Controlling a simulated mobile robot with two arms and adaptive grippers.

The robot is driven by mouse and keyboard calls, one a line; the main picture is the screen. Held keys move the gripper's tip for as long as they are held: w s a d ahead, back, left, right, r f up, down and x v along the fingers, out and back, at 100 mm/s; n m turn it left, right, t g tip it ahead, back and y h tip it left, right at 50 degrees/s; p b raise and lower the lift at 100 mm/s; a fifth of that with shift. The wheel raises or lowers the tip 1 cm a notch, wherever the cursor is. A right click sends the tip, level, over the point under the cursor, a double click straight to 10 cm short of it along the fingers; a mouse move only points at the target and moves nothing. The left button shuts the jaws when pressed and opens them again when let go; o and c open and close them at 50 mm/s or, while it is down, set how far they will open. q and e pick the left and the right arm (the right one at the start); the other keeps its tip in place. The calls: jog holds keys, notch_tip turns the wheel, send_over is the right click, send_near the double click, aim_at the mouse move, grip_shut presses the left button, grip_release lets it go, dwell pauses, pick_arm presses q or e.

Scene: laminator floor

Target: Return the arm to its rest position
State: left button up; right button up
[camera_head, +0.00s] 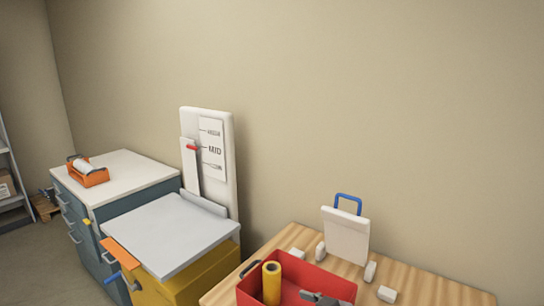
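Neither of my arms shows clearly in the head view, and I make out no gripper. A dark grey shape (320,298) lies at the bottom edge, over or in a red bin (338,285). It is cut off by the frame, and I cannot tell what it is.
The bin, with a yellow roll (271,283), sits on a wooden table (445,289). A white board with a blue handle (347,236) stands there. Left are a yellow machine with a grey top (170,232), an upright MID scale panel (212,165) and a cabinet (125,170) carrying an orange dispenser (89,175).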

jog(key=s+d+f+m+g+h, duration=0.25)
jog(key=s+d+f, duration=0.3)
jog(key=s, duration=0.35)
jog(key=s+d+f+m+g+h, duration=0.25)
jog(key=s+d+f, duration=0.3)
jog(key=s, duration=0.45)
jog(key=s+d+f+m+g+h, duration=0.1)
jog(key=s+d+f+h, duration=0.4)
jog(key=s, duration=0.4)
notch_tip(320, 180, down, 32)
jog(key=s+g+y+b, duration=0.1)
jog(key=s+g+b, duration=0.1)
jog(key=b, duration=0.4)
pick_arm(q)
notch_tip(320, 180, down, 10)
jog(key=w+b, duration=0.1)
jog(key=b, duration=0.3)
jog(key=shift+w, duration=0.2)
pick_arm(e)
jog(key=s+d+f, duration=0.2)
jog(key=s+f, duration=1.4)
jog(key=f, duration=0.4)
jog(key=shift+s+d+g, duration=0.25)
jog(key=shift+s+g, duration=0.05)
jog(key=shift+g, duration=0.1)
